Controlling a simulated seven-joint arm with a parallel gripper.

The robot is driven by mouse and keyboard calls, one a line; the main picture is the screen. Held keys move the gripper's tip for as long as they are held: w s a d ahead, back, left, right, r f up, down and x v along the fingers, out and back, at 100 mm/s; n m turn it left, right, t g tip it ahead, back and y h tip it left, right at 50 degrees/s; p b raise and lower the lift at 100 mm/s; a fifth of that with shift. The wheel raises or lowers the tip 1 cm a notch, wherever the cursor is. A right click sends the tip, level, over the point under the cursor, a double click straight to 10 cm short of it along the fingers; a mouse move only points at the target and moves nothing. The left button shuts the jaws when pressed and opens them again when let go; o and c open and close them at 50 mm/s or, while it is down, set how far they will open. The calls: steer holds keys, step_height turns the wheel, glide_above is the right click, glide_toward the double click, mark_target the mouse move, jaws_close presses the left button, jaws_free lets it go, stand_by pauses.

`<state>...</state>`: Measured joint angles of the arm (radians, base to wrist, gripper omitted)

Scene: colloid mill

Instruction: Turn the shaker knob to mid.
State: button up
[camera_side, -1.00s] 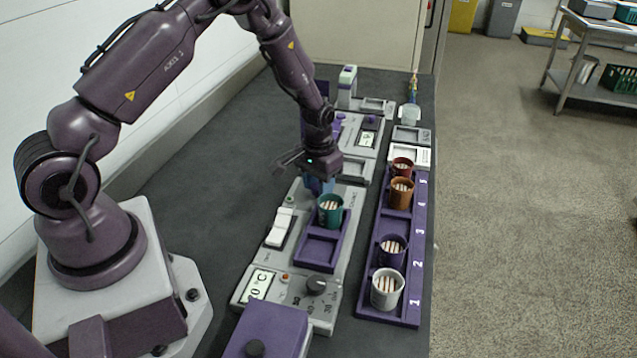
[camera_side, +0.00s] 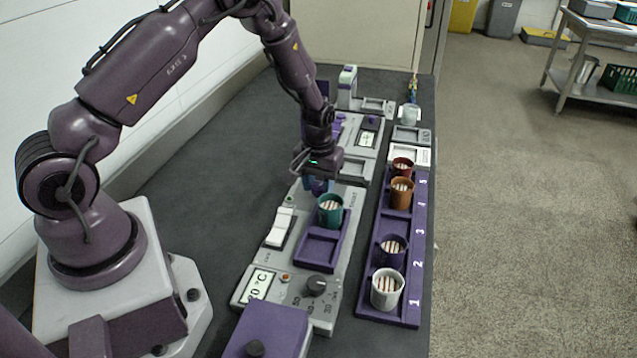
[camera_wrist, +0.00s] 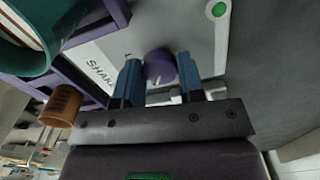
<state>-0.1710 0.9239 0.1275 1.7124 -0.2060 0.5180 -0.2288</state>
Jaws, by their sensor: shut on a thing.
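The shaker knob (camera_wrist: 159,66) is a round purple knob on a light grey panel with partly hidden "SHAK" lettering, seen in the wrist view. My gripper (camera_wrist: 160,72) has its two blue fingers on either side of the knob and is shut on it. In the side view my gripper (camera_side: 318,184) reaches down to the far end of the grey machine, just behind the green cup (camera_side: 331,210). There the knob is hidden by the gripper. The knob's pointer and most of the scale marks cannot be made out.
The green cup stands in a purple tray (camera_side: 318,251) close to the gripper. A purple rack (camera_side: 378,310) with several cups stands to the right. A white rocker switch (camera_side: 281,226), a black knob (camera_side: 316,286) and a display (camera_side: 260,284) sit nearer the camera. A green button (camera_wrist: 218,9) is beside the knob.

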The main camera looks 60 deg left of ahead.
mark_target(318, 186)
steer(key=o, duration=0.9)
step_height(318, 186, up, 13)
steer(key=s+d+r+m+t, duration=0.2)
steer(key=s+d+r, duration=0.1)
steer(key=s+r, duration=0.3)
steer(key=s+d+r+m+t, duration=0.1)
steer(key=s+d+r+m, duration=0.2)
steer(key=s+r, duration=0.3)
steer(key=s+d+r+m+t, duration=0.2)
steer(key=s+d+r, duration=0.3)
steer(key=s+r, duration=0.2)
steer(key=shift+s+d+m+t, duration=0.15)
steer(key=shift+s+m+t, duration=0.15)
steer(key=shift+s, duration=0.9)
